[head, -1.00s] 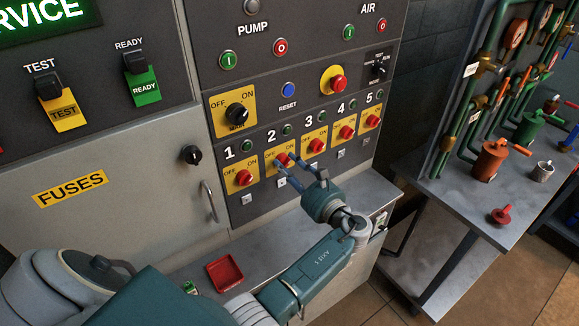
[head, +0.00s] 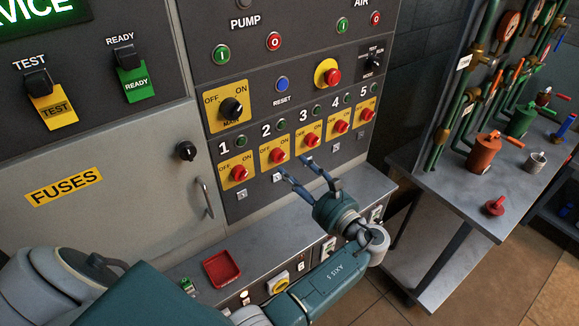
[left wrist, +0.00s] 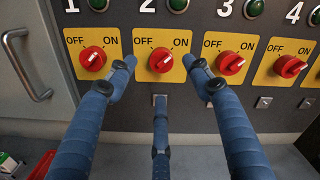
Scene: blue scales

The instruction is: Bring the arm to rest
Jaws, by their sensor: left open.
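My left gripper (head: 296,168) is open and empty. It hangs in front of the lower edge of the switch panel, below knobs 2 and 3 and apart from them. In the left wrist view its blue fingers (left wrist: 160,64) are spread, with the red knob 2 (left wrist: 160,60) seen between them. Red knob 1 (left wrist: 92,58) and red knob 3 (left wrist: 230,63) show on either side, on yellow OFF/ON plates. My left arm (head: 335,280) reaches in from the lower left over the ledge. My right gripper is not in view.
A grey ledge (head: 200,262) runs below the panel, with a red tray (head: 222,269) on it. A door handle (head: 205,197) sticks out at the left. At the right stands a bench (head: 440,197) with an orange valve body (head: 484,154). Open space lies before the panel.

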